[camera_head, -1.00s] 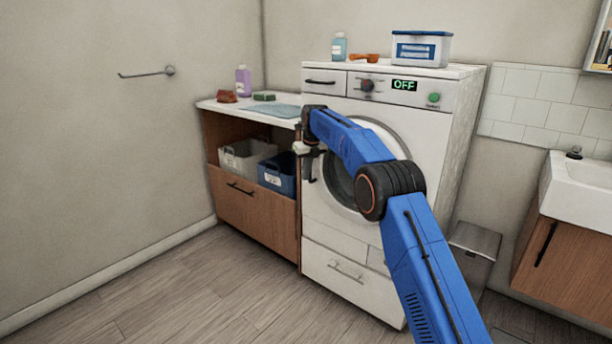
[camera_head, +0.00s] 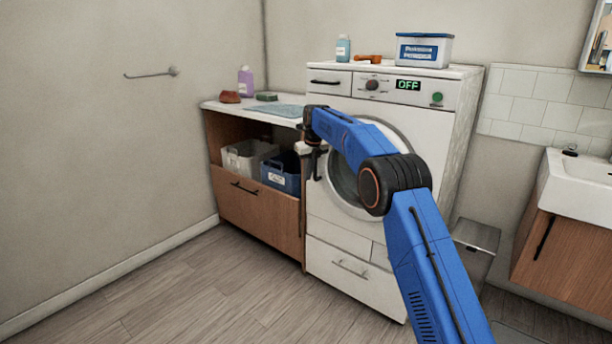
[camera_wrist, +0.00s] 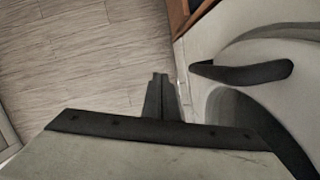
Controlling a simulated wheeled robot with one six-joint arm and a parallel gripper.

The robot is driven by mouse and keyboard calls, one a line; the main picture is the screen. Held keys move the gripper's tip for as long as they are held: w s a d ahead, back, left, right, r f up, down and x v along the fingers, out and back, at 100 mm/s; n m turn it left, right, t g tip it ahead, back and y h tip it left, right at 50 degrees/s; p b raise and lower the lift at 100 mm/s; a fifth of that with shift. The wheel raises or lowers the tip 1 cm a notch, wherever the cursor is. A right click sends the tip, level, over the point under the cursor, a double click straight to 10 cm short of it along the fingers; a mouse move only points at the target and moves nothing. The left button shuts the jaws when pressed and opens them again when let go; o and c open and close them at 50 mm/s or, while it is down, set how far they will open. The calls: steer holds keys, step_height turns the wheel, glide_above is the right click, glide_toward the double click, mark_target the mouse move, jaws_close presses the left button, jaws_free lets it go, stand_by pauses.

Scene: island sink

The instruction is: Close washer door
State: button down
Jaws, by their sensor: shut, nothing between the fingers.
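The white washer (camera_head: 325,218) stands in the middle of the head view, its display reading OFF. Its round door (camera_head: 344,192) is partly hidden behind my blue arm. I cannot tell for sure whether the door is flush with the front or slightly ajar. My gripper (camera_head: 316,174) is at the left side of the door, pointing down, shut and empty. In the wrist view, the gripper's closed fingertips (camera_wrist: 159,78) point over the floor. The door's dark handle (camera_wrist: 243,72) is to their right, apart from them, on the pale door rim.
A counter (camera_head: 215,105) with a wooden drawer and storage bins adjoins the washer's left side. A bin (camera_head: 474,240) stands to its right, near the sink cabinet (camera_head: 562,250). A detergent box (camera_head: 424,50) is on top. The floor (camera_head: 190,290) at front left is clear.

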step_height(320, 180, up, 9)
steer(key=s+a, duration=0.1)
steer(key=s, duration=0.1)
steer(key=s+d+r+n, duration=0.3)
steer(key=s+d+r, duration=0.2)
steer(key=d+r, duration=0.15)
steer(key=s+d+r+n+t, duration=0.1)
steer(key=s+d+r+n, duration=0.3)
steer(key=s+d, duration=0.35)
steer(key=s+d+r+n, duration=0.3)
steer(key=s+d+n, duration=0.1)
steer(key=s+d, duration=0.35)
steer(key=s+d+f+n, duration=0.2)
steer(key=s+d+n, duration=0.15)
steer(key=s, duration=0.65)
steer(key=s+d+f+n+t+h, duration=0.1)
steer(key=s+d+f+n, duration=0.3)
steer(key=s, duration=0.6)
steer(key=s+d+n, duration=0.3)
steer(key=s+d, duration=0.3)
steer(key=s, duration=0.4)
steer(key=s+d+f+n, duration=0.2)
steer(key=s+f+n, duration=0.1)
steer(key=s+f, duration=0.4)
steer(key=s+d+f+n, duration=0.2)
steer(key=s+f+n, duration=0.2)
steer(key=s+f, duration=0.3)
steer(key=s, duration=0.4)
steer(key=shift+s+t+h, duration=0.15)
steer(key=shift+t+h, duration=0.15)
